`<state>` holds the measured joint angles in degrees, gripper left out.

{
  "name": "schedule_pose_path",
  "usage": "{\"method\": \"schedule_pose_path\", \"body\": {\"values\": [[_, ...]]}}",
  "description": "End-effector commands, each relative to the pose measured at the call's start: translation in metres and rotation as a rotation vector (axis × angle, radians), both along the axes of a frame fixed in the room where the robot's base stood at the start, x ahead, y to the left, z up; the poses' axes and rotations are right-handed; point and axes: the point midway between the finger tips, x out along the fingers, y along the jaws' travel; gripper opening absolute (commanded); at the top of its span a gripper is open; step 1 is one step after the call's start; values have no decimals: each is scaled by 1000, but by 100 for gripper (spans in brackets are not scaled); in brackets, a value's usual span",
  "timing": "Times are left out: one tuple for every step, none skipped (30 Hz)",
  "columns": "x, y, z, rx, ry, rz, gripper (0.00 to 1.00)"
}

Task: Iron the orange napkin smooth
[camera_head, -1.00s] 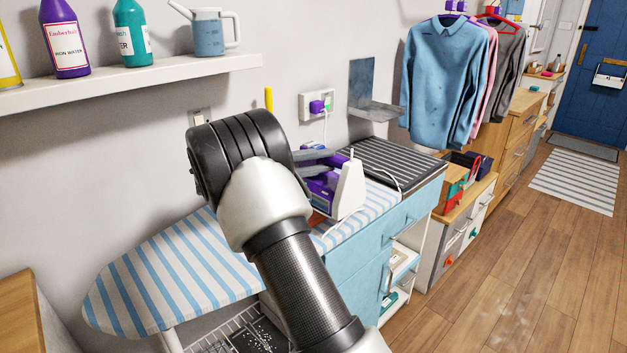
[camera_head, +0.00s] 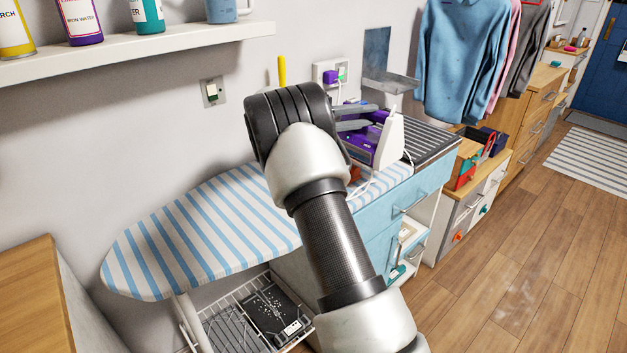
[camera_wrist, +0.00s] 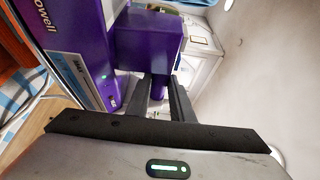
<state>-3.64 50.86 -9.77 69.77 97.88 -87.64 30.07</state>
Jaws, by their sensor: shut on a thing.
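My gripper (camera_head: 352,118) is shut on the purple iron (camera_head: 368,143), near the far right end of the striped ironing board (camera_head: 190,235). In the wrist view my gripper's fingers (camera_wrist: 165,92) close on a purple part of the iron (camera_wrist: 72,40), and a green light shows on its body. In the head view my arm and the iron hide most of that area. I cannot tell whether the iron touches the board.
A white cord (camera_head: 378,183) hangs by the iron. A wall socket (camera_head: 332,74) with a purple plug is behind it. A shelf with bottles (camera_head: 150,38) is above the board. A wire basket (camera_head: 245,318) sits below. The board's left part is clear.

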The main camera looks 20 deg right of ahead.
Motion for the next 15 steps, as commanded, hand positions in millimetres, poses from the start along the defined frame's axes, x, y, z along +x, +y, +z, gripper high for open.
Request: {"method": "schedule_pose_path", "body": {"values": [[1,-8,6,-7,-7,-3,0],[3,-11,7,-8,-8,-3,0],[4,-16,8,-8,-8,-3,0],[6,-19,8,-8,-7,-3,0],[7,-23,8,-8,-7,-3,0],[9,-28,9,-8,-7,-3,0],[10,-31,9,-8,-7,-2,0],[11,-34,10,-8,-7,-3,0],[13,-39,11,-8,-8,-3,0],[14,-43,11,-8,-7,-4,0],[15,-46,11,-8,-8,-3,0],[17,-50,12,-7,-8,-2,0],[18,-53,12,-7,-7,-2,0],[19,-55,13,-7,-7,-2,0],[20,-58,13,-7,-7,-2,0]]}}
